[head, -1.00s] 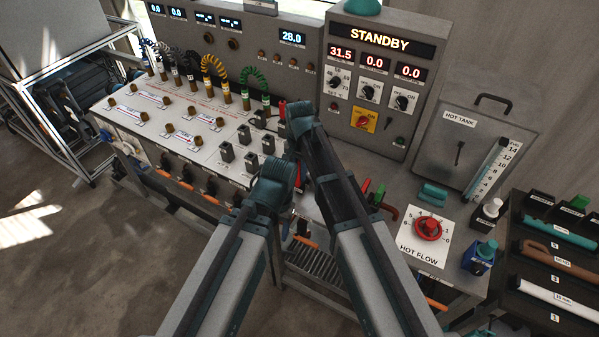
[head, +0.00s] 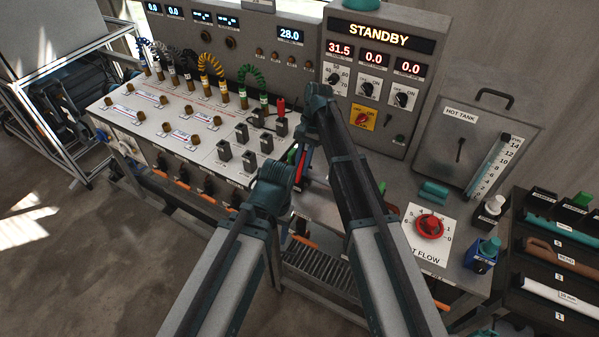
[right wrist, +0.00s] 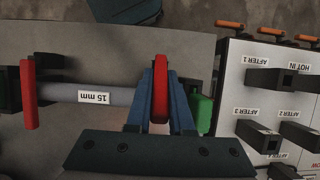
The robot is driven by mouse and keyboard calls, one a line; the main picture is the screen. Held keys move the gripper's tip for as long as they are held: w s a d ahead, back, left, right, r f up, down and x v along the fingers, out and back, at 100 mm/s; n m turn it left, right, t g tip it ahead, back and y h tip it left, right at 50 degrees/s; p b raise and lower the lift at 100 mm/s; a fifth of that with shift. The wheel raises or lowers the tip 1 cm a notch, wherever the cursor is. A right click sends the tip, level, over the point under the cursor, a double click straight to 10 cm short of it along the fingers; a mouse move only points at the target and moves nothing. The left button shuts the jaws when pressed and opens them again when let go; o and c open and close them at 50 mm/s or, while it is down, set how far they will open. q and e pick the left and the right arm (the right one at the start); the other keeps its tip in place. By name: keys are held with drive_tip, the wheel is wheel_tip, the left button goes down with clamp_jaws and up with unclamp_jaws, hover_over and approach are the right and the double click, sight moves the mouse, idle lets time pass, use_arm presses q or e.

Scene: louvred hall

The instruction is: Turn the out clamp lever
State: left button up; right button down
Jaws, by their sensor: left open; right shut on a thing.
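A grey pipe labelled 15 mm (right wrist: 60,93) lies in a fixture in the right wrist view, with a red lever at each side. My right gripper (right wrist: 160,105) is shut on the red lever (right wrist: 160,75) nearer the valve panel; the lever stands between its fingers. The other red lever (right wrist: 28,95) is free at the left. No label shows which lever is the out one. In the head view, the right gripper (head: 303,163) is partly hidden by its own wrist. My left gripper (head: 272,190) is lower, over the bench front, its fingers mostly hidden.
A green block (right wrist: 202,112) sits close beside the right gripper. The valve panel (head: 205,150) with several black blocks is to the left in the head view. A red hot-flow knob (head: 430,226) and a hot tank (head: 470,140) stand to the right.

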drive_tip(key=shift+w+f, duration=0.2)
drive_tip(key=shift+w, duration=0.05)
use_arm(q)
drive_tip(key=shift+f, duration=0.45)
use_arm(e)
drive_tip(key=shift+s+r+g, duration=0.1)
drive_tip(key=shift+r+g, duration=0.05)
drive_tip(key=shift+g, duration=0.25)
drive_tip(key=c, duration=0.8)
unclamp_jaws()
drive_tip(key=shift+d, duration=0.1)
use_arm(q)
drive_tip(key=shift+r, duration=0.15)
use_arm(e)
drive_tip(key=shift+r, duration=0.1)
use_arm(q)
wheel_tip(320, 180, up, 12)
drive_tip(key=p, duration=1.2)
use_arm(e)
drive_tip(key=v, duration=1.3)
drive_tip(key=shift+d+r, duration=0.25)
drive_tip(key=shift+d, duration=0.1)
